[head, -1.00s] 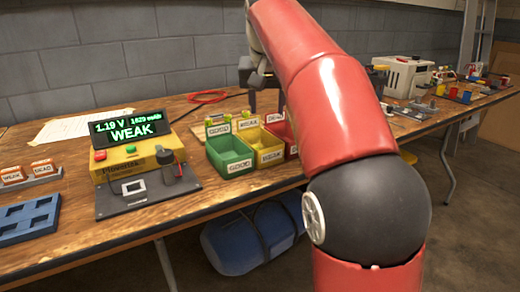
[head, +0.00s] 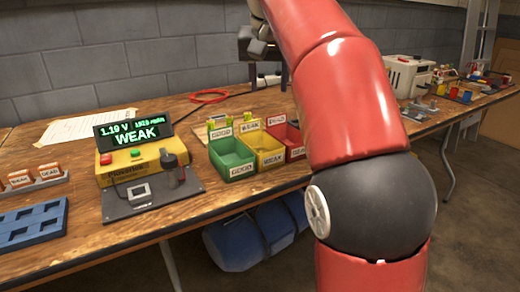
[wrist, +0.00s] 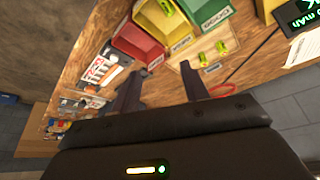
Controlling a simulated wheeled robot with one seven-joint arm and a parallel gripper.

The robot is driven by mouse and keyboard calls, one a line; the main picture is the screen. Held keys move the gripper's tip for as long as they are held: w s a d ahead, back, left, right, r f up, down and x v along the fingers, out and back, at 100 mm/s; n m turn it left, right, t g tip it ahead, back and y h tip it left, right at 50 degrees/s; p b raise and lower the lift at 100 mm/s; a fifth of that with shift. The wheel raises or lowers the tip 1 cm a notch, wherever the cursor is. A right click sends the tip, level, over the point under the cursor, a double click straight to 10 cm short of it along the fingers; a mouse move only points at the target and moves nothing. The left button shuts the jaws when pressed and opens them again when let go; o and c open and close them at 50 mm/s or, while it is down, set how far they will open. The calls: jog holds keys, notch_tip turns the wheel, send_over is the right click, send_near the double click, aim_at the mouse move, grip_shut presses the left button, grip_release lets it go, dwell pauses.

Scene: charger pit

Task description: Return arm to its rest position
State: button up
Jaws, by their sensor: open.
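My red arm with its dark joint rises through the right half of the head view and bends over the table. My gripper (wrist: 160,72) shows in the wrist view with its two dark fingers apart and nothing between them. It is above the table close to the bins. In the head view the arm partly hides the gripper. The green bin (head: 232,172), yellow bin (head: 268,162) and red bin (head: 294,153) stand beside the arm. In the wrist view a yellow-green battery (wrist: 167,7) lies in the yellow bin, and two more (wrist: 205,57) sit on a wooden board.
The yellow tester (head: 122,168) reads 1.19 V and WEAK. A blue tray (head: 35,226) and a labelled rack (head: 38,186) are at the left. A red cable (head: 208,97) lies behind. Several items and a white box (head: 408,75) stand farther right.

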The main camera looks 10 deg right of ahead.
jog(key=s+f+n+t+y, duration=0.1)
jog(key=s+f+n, duration=0.1)
jog(key=s+f, duration=2.3)
notch_tip(320, 180, down, 2)
jog(key=shift+d+f+n, duration=0.25)
jog(key=shift+d+n, duration=0.05)
jog(key=shift+d, duration=0.15)
